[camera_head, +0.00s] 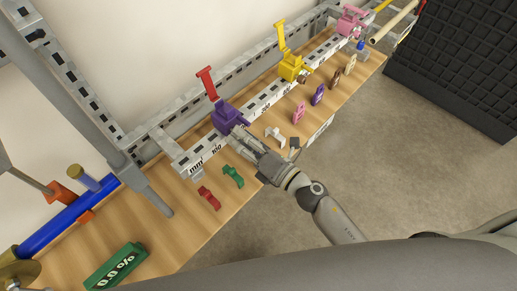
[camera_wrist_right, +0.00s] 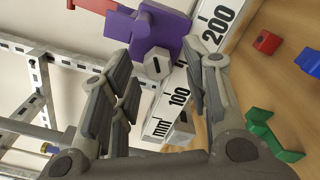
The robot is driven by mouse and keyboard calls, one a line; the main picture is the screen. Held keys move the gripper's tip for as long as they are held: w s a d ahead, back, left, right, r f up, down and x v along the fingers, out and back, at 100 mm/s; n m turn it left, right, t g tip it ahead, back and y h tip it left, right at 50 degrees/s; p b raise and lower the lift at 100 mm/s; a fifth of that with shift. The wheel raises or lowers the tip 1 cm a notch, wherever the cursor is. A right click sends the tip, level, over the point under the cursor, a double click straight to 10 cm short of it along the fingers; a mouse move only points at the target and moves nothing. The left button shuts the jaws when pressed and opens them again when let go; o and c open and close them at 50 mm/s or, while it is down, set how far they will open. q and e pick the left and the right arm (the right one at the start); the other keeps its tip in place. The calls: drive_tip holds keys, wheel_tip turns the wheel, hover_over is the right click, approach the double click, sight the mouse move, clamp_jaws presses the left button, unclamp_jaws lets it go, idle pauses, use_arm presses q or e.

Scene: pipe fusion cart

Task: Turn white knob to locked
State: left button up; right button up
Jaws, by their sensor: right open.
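The white knob (camera_wrist_right: 157,64) is a pale hexagonal cap with a short dark mark on its face. It sits on the front of the purple clamp (camera_wrist_right: 162,32), which also shows in the head view (camera_head: 226,115) on the ruler rail. In the head view my right gripper covers the knob. My right gripper (camera_head: 240,132) is at the purple clamp's front. In the right wrist view its open fingers (camera_wrist_right: 172,66) stand on either side of the knob; I cannot tell whether they touch it. My left gripper is not in view.
The ruler rail (camera_head: 262,100) carries a yellow clamp (camera_head: 292,67) and a pink clamp (camera_head: 351,22). Red (camera_head: 209,198), green (camera_head: 233,176) and white (camera_head: 275,135) clips lie on the wooden top near my right gripper. A grey post (camera_head: 70,85) stands left.

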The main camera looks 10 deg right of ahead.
drive_tip(key=v, duration=1.1)
drive_tip(key=shift+s, duration=0.1)
